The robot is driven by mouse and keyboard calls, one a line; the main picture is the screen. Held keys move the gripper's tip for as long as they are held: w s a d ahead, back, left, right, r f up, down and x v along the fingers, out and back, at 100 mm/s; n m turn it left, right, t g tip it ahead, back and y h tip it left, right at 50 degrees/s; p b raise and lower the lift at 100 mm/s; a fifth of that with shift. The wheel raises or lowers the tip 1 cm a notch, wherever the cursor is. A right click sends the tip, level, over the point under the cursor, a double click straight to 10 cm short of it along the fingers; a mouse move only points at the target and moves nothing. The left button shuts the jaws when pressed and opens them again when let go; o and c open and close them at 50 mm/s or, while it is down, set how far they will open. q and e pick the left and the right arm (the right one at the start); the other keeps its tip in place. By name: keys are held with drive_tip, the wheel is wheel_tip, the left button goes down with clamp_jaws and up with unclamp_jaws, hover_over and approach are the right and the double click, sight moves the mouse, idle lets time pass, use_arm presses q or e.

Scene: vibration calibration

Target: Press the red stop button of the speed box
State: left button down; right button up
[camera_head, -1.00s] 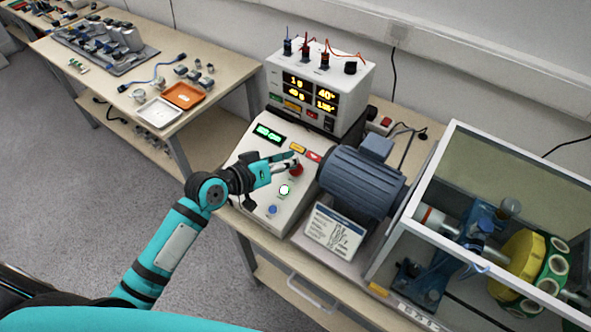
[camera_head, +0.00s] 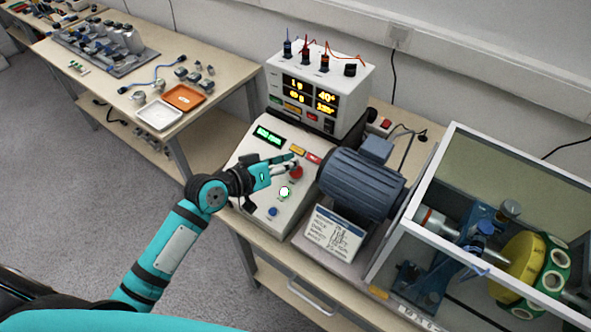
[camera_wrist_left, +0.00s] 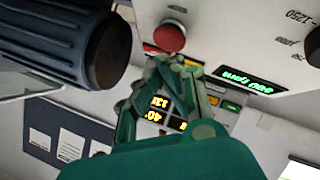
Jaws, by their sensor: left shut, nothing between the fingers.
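The speed box (camera_head: 247,150) is a white box with a sloped front, left of the blue-grey motor. Its red stop button (camera_head: 297,172) is round and sits near the right edge of that face. It also shows in the left wrist view (camera_wrist_left: 169,38). My left gripper (camera_head: 295,157) is shut and empty, with its fingertips close by the red button in the head view. In the left wrist view the fingertips (camera_wrist_left: 172,61) appear just below the button; I cannot tell whether they touch it. My right gripper is not in view.
A lit green button (camera_head: 284,192) and a blue button (camera_head: 272,211) sit below the red one. A green display (camera_head: 269,136) is lit above. The motor (camera_head: 362,182) stands close on the right. A display unit (camera_head: 320,88) with cables stands behind.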

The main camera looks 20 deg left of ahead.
use_arm(q)
drive_tip(key=shift+f, duration=0.15)
drive_tip(key=shift+w+d+f, duration=0.1)
drive_tip(key=shift+w+f, duration=0.05)
drive_tip(key=shift+f, duration=0.1)
drive_tip(key=shift+w+f+b, duration=0.15)
drive_tip(key=shift+f+b, duration=0.25)
idle(1.0)
drive_tip(key=shift+s+r+p, duration=0.35)
drive_tip(key=shift+r+p, duration=0.4)
drive_tip(key=shift+p, duration=0.1)
